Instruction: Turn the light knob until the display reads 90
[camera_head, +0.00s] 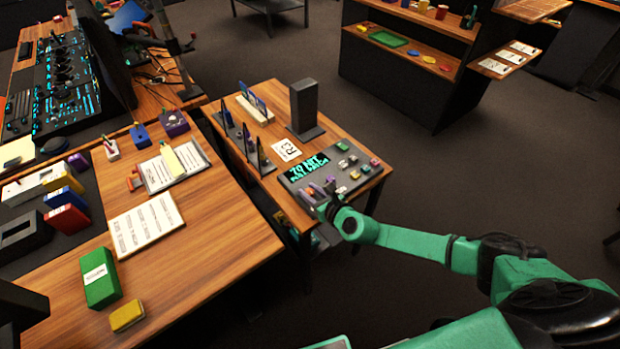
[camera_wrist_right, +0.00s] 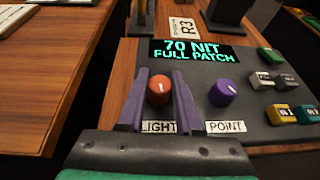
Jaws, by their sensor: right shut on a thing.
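The light knob (camera_wrist_right: 158,90) is orange-red with a white pointer line and stands above the LIGHT label (camera_wrist_right: 158,127). My right gripper (camera_wrist_right: 160,88) has its two purple fingers on either side of this knob and is shut on it. The display (camera_wrist_right: 197,51) reads "70 NIT FULL PATCH" in cyan; it also shows in the head view (camera_head: 308,166). A purple knob (camera_wrist_right: 223,93) marked POINT sits to the right. My left gripper is not in view.
Several coloured buttons (camera_wrist_right: 272,58) fill the panel's right side. A dark upright block (camera_head: 304,106) and an R3 card (camera_head: 286,149) stand and lie behind the panel. A larger wooden desk (camera_head: 220,240) with papers and boxes is on the left.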

